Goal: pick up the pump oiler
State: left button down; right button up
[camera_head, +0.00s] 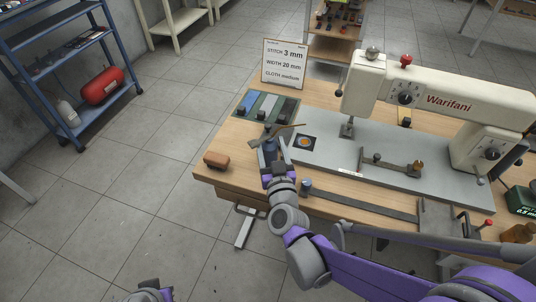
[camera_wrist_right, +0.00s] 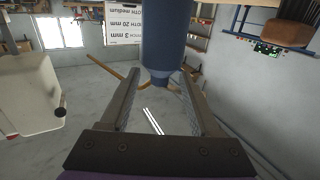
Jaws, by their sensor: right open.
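The pump oiler is a dark blue can (camera_head: 270,147) with a thin brass spout, near the front left of the wooden table. It stands between the fingers of my right gripper (camera_head: 271,143), which is open around it. In the right wrist view the blue oiler (camera_wrist_right: 168,35) appears upside down at the top, between the two spread fingers (camera_wrist_right: 160,88). Its brass spout extends to the left there. I cannot tell whether either finger touches it. Part of my left gripper (camera_head: 150,292) shows at the bottom edge of the head view; its fingers cannot be made out.
A brown block (camera_head: 216,160) lies at the table's left edge. A cream sewing machine (camera_head: 440,97) on a grey bed fills the right.

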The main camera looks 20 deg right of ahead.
jog(key=w, duration=0.5)
jog(key=shift+w+d, duration=0.25)
jog(key=shift+w, duration=0.05)
grip_shut()
dwell(1.1)
